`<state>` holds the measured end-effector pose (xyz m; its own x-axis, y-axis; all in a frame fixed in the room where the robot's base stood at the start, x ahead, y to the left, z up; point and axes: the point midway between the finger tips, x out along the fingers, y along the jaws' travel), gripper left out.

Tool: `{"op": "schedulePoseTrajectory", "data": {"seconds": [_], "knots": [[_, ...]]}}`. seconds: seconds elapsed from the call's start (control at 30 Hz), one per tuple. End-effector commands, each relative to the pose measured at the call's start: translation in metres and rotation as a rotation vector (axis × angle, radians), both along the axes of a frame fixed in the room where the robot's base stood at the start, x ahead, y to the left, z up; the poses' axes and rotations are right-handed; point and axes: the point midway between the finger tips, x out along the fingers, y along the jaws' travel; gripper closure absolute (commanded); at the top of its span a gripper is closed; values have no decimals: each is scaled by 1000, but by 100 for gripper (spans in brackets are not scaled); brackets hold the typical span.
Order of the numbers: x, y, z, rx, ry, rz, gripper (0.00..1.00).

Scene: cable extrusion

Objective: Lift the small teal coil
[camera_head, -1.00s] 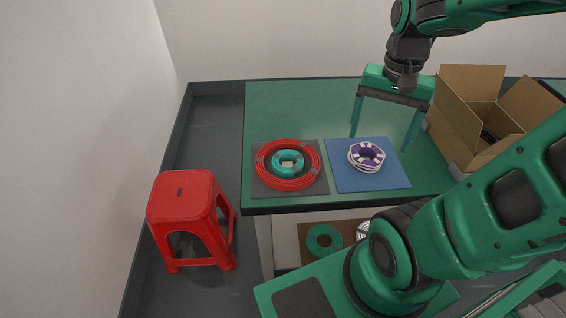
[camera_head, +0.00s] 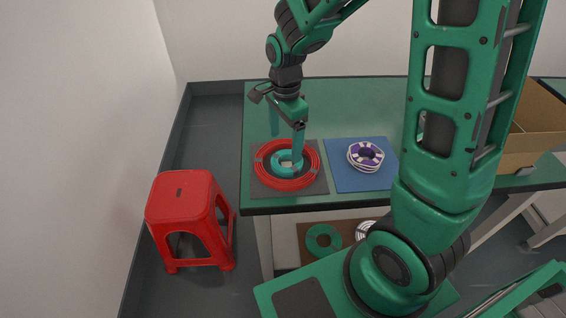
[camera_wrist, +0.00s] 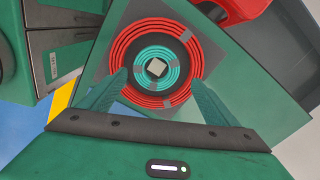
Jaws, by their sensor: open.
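The small teal coil (camera_head: 281,168) lies flat inside the larger red coil (camera_head: 276,183) on a grey mat on the green table. In the wrist view the teal coil (camera_wrist: 139,64) is ringed by the red coil (camera_wrist: 146,30), with a pale square at its centre. My gripper (camera_head: 286,150) is open and empty above the coils. Its fingers (camera_wrist: 159,90) show on either side of the teal coil in the wrist view, over the red coil's near part. In the head view one finger partly hides the teal coil. I cannot tell the fingers' exact height.
A purple and white coil (camera_head: 365,156) lies on a blue mat (camera_head: 362,182) to the right. An open cardboard box (camera_head: 532,140) stands at the table's right. A lower shelf holds a green coil (camera_head: 323,240) and a white coil (camera_head: 364,229). A red stool (camera_head: 186,204) stands left of the table.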

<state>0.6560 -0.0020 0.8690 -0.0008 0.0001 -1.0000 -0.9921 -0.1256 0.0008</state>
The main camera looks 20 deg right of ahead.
Motion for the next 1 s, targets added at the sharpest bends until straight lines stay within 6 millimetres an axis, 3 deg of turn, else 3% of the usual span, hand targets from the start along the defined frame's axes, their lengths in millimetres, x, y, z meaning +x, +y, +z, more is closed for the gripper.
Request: {"op": "schedulePoseTrajectory", "data": {"seconds": [0.27, 0.6, 0.9, 0.93, 1.0], "knots": [[-1, -1, -21, 0, 2, 1, 17], [-4, -3, -62, 0, 3, 2, 17], [-3, -3, -67, 0, 0, 2, 17], [-3, -3, -67, 0, 0, 2, 19], [-3, -3, -67, 0, 0, 1, 36]]}}
